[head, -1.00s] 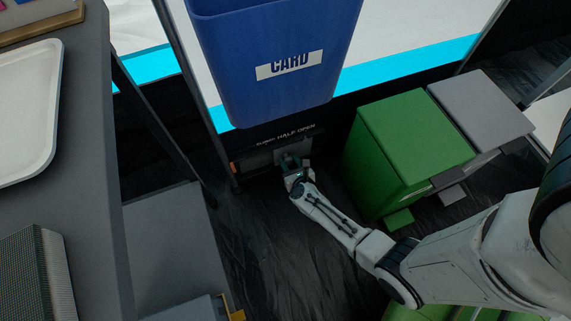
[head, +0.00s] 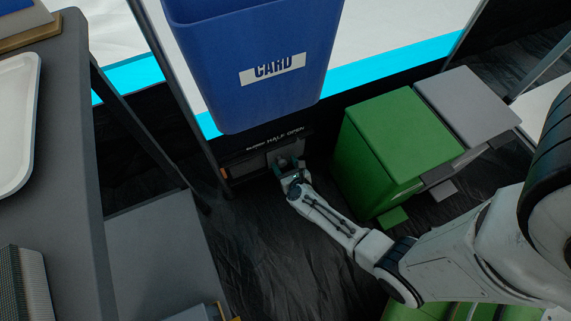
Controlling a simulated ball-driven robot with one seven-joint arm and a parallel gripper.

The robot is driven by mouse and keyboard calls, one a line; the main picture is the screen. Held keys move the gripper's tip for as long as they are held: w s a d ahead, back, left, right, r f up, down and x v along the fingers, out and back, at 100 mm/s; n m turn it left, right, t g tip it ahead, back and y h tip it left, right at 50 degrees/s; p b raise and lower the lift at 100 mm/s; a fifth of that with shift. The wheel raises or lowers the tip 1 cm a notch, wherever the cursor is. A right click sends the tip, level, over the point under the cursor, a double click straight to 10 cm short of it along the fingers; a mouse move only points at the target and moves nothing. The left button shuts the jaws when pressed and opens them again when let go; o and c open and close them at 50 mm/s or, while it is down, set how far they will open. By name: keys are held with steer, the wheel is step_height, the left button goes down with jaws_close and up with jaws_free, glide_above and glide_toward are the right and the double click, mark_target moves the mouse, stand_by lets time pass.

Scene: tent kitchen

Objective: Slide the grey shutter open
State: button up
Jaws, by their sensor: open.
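The fingers hide part of the panel. I cannot tell whether they touch it or a handle on it.
A blue bin marked CARD (head: 250,100) hangs right above the unit. A green bin (head: 395,135) and a grey-lidded bin (head: 470,100) stand to the right. Dark floor (head: 265,260) is clear between.

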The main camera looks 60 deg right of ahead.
steer(key=p+v, duration=0.3)
steer(key=v, duration=0.7)
steer(key=shift+s+p, duration=0.2)
steer(key=shift+p, duration=0.1)
steer(key=shift+a+r, duration=0.1)
steer(key=shift+w, duration=0.1)
